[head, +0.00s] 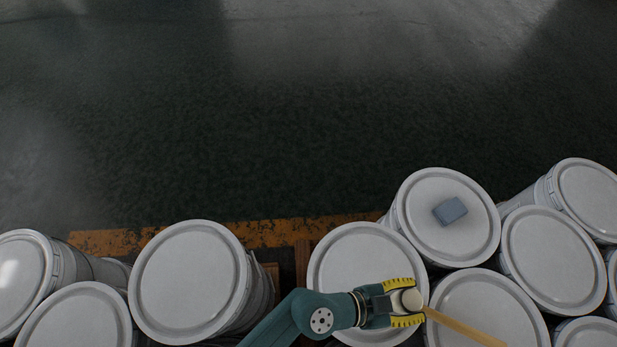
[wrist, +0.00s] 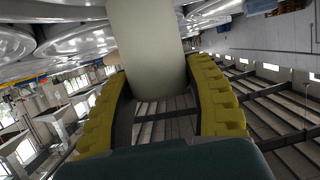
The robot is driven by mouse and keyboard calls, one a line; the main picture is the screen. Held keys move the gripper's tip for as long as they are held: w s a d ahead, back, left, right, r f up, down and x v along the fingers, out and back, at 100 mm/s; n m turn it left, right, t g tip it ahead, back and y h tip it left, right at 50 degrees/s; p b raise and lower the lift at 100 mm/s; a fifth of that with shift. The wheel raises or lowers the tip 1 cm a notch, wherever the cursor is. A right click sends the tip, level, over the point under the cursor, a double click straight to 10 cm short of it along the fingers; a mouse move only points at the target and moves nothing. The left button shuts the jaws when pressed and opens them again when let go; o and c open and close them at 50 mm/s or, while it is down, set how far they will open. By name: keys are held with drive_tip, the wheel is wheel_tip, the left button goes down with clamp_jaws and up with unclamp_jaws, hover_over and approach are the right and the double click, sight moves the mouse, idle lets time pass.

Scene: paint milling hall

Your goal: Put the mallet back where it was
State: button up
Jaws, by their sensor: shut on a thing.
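The mallet (head: 412,299) has a pale cylindrical head and a wooden handle that runs down and to the right in the head view. My gripper (head: 405,302) is shut on the mallet's head, with one yellow finger on each side. In the wrist view the pale head (wrist: 149,45) fills the space between the yellow fingers (wrist: 163,88). In the head view the gripper and mallet overlap the right part of a white bucket lid (head: 345,262). I cannot tell whether the mallet touches a lid.
Several white lidded buckets stand close together on the right and left. A grey-blue block (head: 450,210) lies on the upper right lid (head: 420,190). A worn orange floor line (head: 265,233) runs behind the buckets. The dark floor (head: 250,120) beyond is clear.

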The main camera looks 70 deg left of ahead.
drive_tip(key=shift+n+y, duration=0.5)
drive_tip(key=a+r, duration=0.2)
drive_tip(key=r, duration=0.1)
drive_tip(key=shift+s+a+r, duration=0.15)
drive_tip(key=shift+s+a, duration=0.1)
drive_tip(key=shift+s, duration=0.1)
drive_tip(key=s+a+r+n+g+y+p, duration=0.25)
drive_tip(key=s+a+n+y, duration=0.35)
drive_tip(key=s+a, duration=0.65)
drive_tip(key=s+a+r+n+g+y+p, duration=0.1)
drive_tip(key=s+a+r+n+y, duration=0.4)
drive_tip(key=a, duration=1)
drive_tip(key=s+n+g+y+p, duration=0.45)
drive_tip(key=s+n+g, duration=0.8)
drive_tip(key=s, duration=2.45)
drive_tip(key=shift+g+y, duration=0.4)
drive_tip(key=shift+y, duration=0.15)
wheel_tip(320, 180, down, 10)
drive_tip(key=b, duration=0.6)
drive_tip(key=shift+r, duration=0.1)
drive_tip(key=shift+s+d+f, duration=0.1)
drive_tip(key=shift+f, duration=0.2)
